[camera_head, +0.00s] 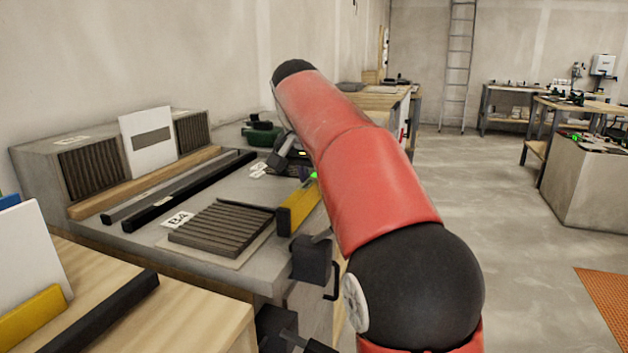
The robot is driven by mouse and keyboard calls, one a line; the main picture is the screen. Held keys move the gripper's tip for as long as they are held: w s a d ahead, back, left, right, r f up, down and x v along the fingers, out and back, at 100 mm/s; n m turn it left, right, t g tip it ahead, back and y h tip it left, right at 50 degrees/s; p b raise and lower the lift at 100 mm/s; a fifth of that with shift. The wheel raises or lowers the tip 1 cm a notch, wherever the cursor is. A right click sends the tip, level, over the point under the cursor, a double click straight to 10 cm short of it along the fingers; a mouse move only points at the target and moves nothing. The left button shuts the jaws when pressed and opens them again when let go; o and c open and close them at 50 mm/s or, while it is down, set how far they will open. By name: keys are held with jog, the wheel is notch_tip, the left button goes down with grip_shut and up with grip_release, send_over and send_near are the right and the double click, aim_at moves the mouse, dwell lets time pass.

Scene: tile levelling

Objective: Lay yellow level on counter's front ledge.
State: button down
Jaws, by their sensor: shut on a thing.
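The yellow level (299,204) is at the right part of the grey counter (232,183), near its front edge, and lies lengthwise away from me. A bright green spot shows near its far end. My gripper (290,155) is at the far end of the level, partly hidden behind my red arm, and is shut on the level. The fingertips are too small and covered to see clearly. I cannot tell whether the level touches the counter top or hangs just above it. The front ledge is largely hidden by my arm.
A ribbed dark tile (222,224) lies left of the level, beside a "B4" label (178,219). Black and grey bars (190,190) and a wooden strip (145,182) lie further back. A dark clamp-like block (312,258) juts from the counter's front. A wooden bench (180,315) stands nearest.

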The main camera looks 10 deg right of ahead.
jog(key=shift+f+b, duration=0.35)
jog(key=shift+f, duration=0.2)
jog(key=c, duration=1.2)
grip_release()
